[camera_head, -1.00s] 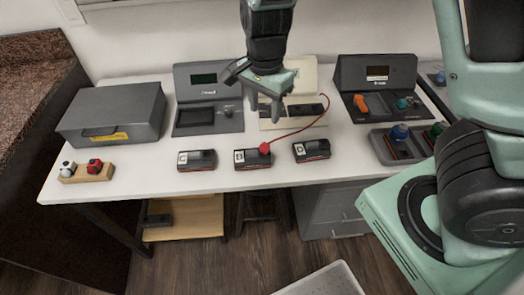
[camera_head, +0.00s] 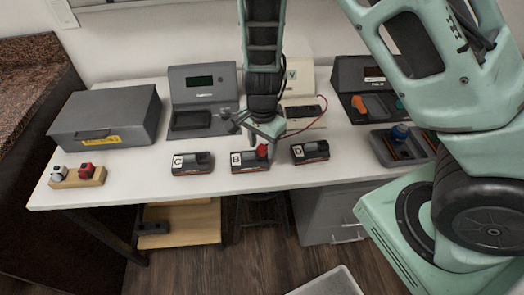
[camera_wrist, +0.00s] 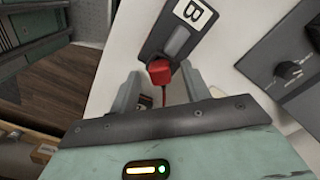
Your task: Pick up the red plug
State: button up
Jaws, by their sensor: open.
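The red plug (camera_head: 262,151) sits at the right end of the block marked B (camera_head: 246,163) on the white table. In the wrist view the red plug (camera_wrist: 160,71) lies just beyond and between my gripper's two fingers, with its red cable running back between them. My gripper (camera_head: 266,138) is open and empty, pointing down right above the plug. In the wrist view my gripper's fingers (camera_wrist: 160,88) stand apart on either side of the cable. I cannot tell whether a finger touches the plug.
Blocks C (camera_head: 192,163) and D (camera_head: 310,152) stand left and right of B. The red cable (camera_head: 308,127) leads to a cream device (camera_head: 302,84) behind. A grey case (camera_head: 105,117) and a wooden stand (camera_head: 78,178) with two plugs are at left.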

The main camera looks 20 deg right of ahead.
aim_at(262, 146)
grip_shut()
notch_tip(262, 146, up, 10)
jog(key=p, duration=0.2)
dwell(0.4)
